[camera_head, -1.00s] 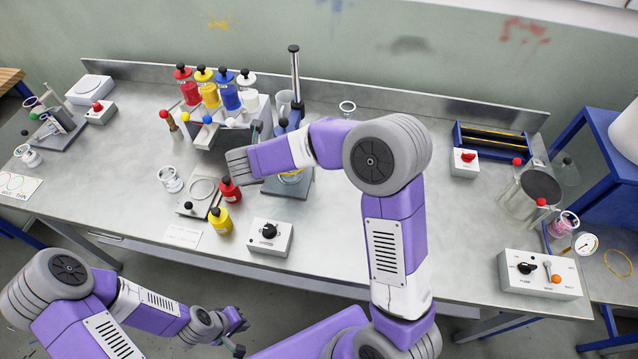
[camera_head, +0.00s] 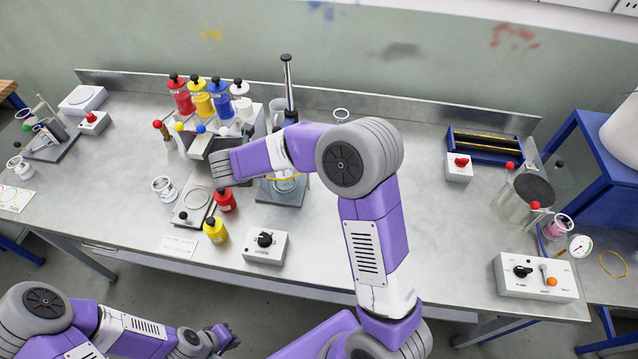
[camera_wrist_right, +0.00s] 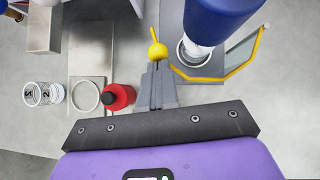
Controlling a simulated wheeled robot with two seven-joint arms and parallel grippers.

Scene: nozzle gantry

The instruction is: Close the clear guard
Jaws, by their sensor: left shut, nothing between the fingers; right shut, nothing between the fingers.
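The clear guard (camera_wrist_right: 245,52) shows in the right wrist view as a see-through panel with a yellow edge, partly around a small glass vessel (camera_wrist_right: 194,52) under a blue cylindrical body (camera_wrist_right: 215,18). A yellow ball knob (camera_wrist_right: 157,50) on a thin yellow stem is just beyond the tips of my right gripper (camera_wrist_right: 157,66). The gripper is shut and empty; I cannot tell whether it touches the knob. In the head view my right arm hides most of the guard; a yellow edge (camera_head: 284,178) shows below it. My left gripper (camera_head: 228,336) is shut and empty, low in front of the bench.
A red bottle (camera_head: 226,201) and a yellow bottle (camera_head: 215,230) stand left of the guard's stand. A white box with a black knob (camera_head: 265,246) is near the bench's front. Coloured bottles (camera_head: 221,97) stand behind. The bench right of my right arm has free room.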

